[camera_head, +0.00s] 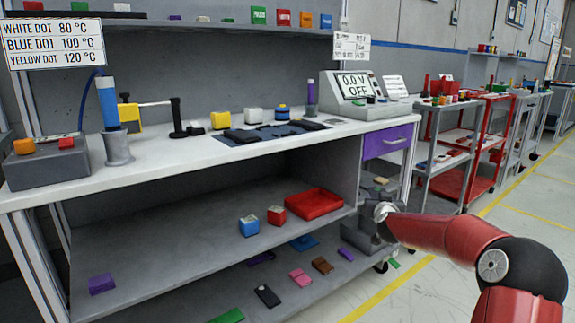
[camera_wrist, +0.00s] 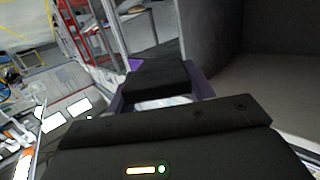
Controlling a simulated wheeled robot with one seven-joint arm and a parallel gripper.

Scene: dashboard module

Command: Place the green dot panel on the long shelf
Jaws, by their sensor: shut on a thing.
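In the head view my gripper (camera_head: 376,212) is at the right end of the bench, below the purple drawer, small and partly hidden by my red arm. In the wrist view my gripper (camera_wrist: 163,102) has its dark jaws closed on a purple-edged thing (camera_wrist: 203,86) with a pale patch between the jaws. No green dot shows on its visible part, so I cannot tell if it is the green dot panel. A long grey shelf (camera_head: 165,238) runs under the bench top. Another long shelf (camera_head: 185,27) runs along the wall above.
The under-bench shelf holds a red tray (camera_head: 314,203), a blue box (camera_head: 249,225) and a red box (camera_head: 276,215); its left part has free room. Several small blocks lie lower down. The purple drawer (camera_head: 388,141) is shut. Grey and red carts (camera_head: 444,150) stand at right.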

